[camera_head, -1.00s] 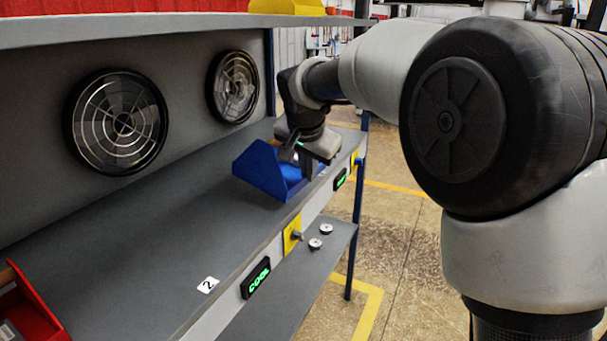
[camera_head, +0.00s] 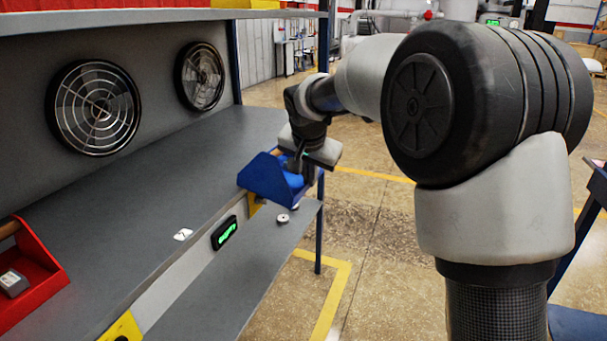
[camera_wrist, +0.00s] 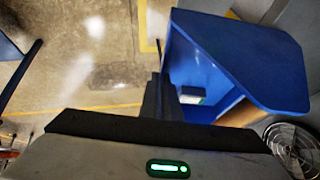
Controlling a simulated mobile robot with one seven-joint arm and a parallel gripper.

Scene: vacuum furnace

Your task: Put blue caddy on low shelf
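The blue caddy (camera_head: 266,177) hangs in my gripper (camera_head: 298,164) at the front edge of the upper work surface, partly beyond it and above the low shelf (camera_head: 235,275). Its wooden handle shows partly in the head view. In the wrist view the caddy (camera_wrist: 240,55) fills the upper right, with part of the handle and a small item inside. My gripper appears shut on the caddy, though the fingertips' contact is mostly hidden. The low shelf's visible part is largely bare.
Small round metal pieces (camera_head: 283,218) lie at the low shelf's far end, under the caddy. A red caddy (camera_head: 35,270) stands on the upper work surface (camera_head: 130,200) at left. A blue post (camera_head: 319,225) supports the shelf end. A blue frame (camera_head: 577,323) stands at right.

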